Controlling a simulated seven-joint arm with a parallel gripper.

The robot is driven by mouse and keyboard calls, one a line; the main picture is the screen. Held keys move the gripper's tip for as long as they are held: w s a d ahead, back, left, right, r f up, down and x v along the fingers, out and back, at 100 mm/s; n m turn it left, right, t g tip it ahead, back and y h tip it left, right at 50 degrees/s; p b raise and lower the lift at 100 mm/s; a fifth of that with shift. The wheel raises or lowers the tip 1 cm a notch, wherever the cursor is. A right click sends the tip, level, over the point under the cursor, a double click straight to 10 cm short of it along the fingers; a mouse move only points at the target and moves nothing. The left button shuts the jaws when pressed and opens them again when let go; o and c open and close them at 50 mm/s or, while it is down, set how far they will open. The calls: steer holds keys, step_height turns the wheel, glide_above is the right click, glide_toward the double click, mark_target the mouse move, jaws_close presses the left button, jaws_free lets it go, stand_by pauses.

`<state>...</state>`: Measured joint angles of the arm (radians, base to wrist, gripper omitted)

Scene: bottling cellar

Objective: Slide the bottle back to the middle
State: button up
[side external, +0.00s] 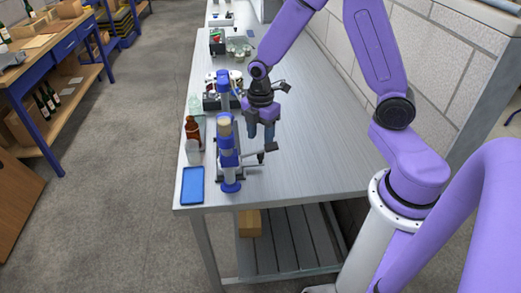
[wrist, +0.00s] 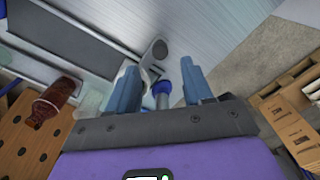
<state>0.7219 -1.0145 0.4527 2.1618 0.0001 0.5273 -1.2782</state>
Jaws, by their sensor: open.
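A brown bottle (side external: 192,128) stands near the left edge of the metal bench, behind a small whitish container (side external: 194,152). A brown bottle also shows at the left of the wrist view (wrist: 58,95). I cannot tell whether this is the bottle of the task. My gripper (side external: 260,136) points down over the bench, right of a blue and grey upright device (side external: 227,150). In the wrist view, the blue fingers of my gripper (wrist: 158,64) are apart. A grey rod with a blue end (wrist: 161,90) shows beyond the gap. I see nothing gripped.
A blue tray (side external: 193,185) lies at the bench's front left corner. A second device (side external: 223,90) and small items stand farther back. The bench (side external: 310,125) is clear to the right, up to a block wall (side external: 440,55). Shelves with bottles (side external: 45,95) stand left across the floor.

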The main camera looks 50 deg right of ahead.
steer(key=shift+f, duration=3.05)
jaws_close()
steer(key=shift+d, duration=0.1)
